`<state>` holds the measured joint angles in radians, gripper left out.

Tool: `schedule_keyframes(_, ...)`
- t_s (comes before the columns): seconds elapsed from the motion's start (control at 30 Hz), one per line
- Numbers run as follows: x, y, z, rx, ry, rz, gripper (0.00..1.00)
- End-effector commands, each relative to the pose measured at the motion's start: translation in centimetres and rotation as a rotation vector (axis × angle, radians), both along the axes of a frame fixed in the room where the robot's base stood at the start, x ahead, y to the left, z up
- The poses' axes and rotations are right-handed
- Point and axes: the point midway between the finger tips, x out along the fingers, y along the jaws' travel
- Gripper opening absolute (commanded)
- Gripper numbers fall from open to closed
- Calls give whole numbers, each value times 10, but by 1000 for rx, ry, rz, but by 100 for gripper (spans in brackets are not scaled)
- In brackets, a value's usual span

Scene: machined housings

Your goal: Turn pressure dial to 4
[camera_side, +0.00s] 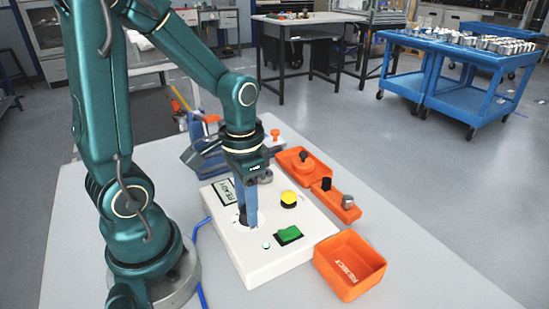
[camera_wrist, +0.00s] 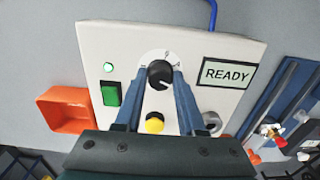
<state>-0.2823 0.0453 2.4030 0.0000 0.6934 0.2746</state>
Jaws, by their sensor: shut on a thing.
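The pressure dial (camera_wrist: 159,73) is a round black knob on a pale scale disc in the upper middle of the wrist view. A few scale marks show along the disc's far edge; which one the knob points to I cannot tell. My gripper (camera_wrist: 161,76) has its two blue fingers on either side of the knob, shut on it. In the side view my gripper (camera_side: 246,212) points down onto the white panel (camera_side: 277,257), and its fingers mostly hide the dial. The display (camera_wrist: 227,74) beside the dial reads READY.
The panel also carries a green rocker switch (camera_wrist: 111,93), a lit green lamp (camera_wrist: 108,67), a yellow button (camera_wrist: 155,122) and a grey round fitting (camera_wrist: 212,122). An orange REJECT bin (camera_side: 349,263) and orange trays with parts (camera_side: 306,167) stand to the right.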

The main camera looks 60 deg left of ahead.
Motion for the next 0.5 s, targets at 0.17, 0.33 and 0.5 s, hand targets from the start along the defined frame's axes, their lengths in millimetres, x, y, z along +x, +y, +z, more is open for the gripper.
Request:
schedule_keyframes(0.17, 0, 0, 1, 0, 0, 169, 0)
schedule_keyframes(0.33, 0, 0, 1, 0, 0, 331, 0)
schedule_keyframes(0.5, 0, 0, 1, 0, 0, 489, 0)
